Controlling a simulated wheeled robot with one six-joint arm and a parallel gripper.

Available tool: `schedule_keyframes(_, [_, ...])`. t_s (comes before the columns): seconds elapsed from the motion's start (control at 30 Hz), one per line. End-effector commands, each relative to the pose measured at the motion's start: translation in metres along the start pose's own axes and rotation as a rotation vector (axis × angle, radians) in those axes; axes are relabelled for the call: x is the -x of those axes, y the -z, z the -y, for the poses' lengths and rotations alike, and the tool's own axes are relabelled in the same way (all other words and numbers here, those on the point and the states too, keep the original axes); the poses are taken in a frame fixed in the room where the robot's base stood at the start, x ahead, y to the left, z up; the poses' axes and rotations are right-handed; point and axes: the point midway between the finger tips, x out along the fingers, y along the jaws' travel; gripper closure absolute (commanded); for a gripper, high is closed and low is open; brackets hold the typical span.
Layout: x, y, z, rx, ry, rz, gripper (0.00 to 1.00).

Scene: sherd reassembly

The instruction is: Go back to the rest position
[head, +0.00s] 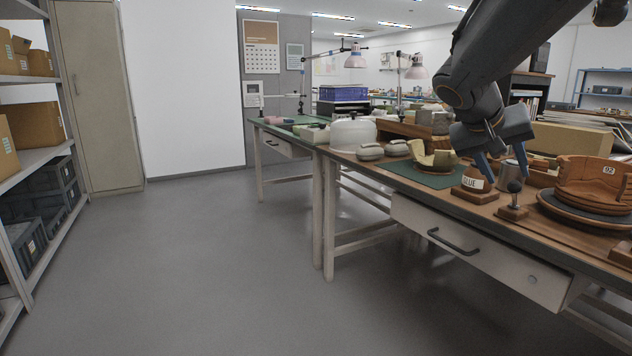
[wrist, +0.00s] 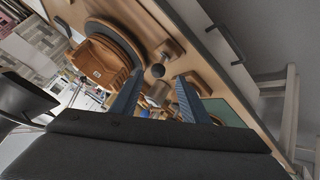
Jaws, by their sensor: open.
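My gripper (head: 505,172) hangs over the right part of the workbench, its two blue fingers apart with nothing between them. In the wrist view the fingers (wrist: 158,97) also stand apart, with the bench tilted beyond them. I cannot tell how close the fingertips are to the glue pot. An orange-brown sherd vessel (head: 592,182) marked 92 sits on a round turntable (head: 575,212) to the right.
A cream-green sherd piece (head: 432,156) lies by a green mat (head: 412,175). Rounded grey-beige objects (head: 370,152) and a white lidded container (head: 352,133) stand farther left on the bench. A shelf with boxes (head: 38,150) is at the left. The floor (head: 200,250) between is clear.

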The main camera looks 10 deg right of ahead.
Motion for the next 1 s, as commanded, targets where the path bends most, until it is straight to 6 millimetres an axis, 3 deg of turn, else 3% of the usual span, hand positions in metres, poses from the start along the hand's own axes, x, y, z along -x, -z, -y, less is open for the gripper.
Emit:
schedule_keyframes(0.13, [0.008, -0.021, 0.043, 0.073, 0.071, 0.024, 0.59])
schedule_keyframes(0.27, [0.027, -0.062, 0.111, 0.202, 0.196, 0.065, 0.59])
schedule_keyframes(0.4, [0.058, -0.123, 0.182, 0.364, 0.34, 0.113, 0.59])
schedule_keyframes(0.6, [0.111, -0.226, 0.258, 0.609, 0.532, 0.18, 0.59])
schedule_keyframes(0.8, [0.162, -0.334, 0.296, 0.84, 0.693, 0.238, 0.59])
schedule_keyframes(1.0, [0.19, -0.398, 0.302, 0.975, 0.777, 0.27, 0.59])
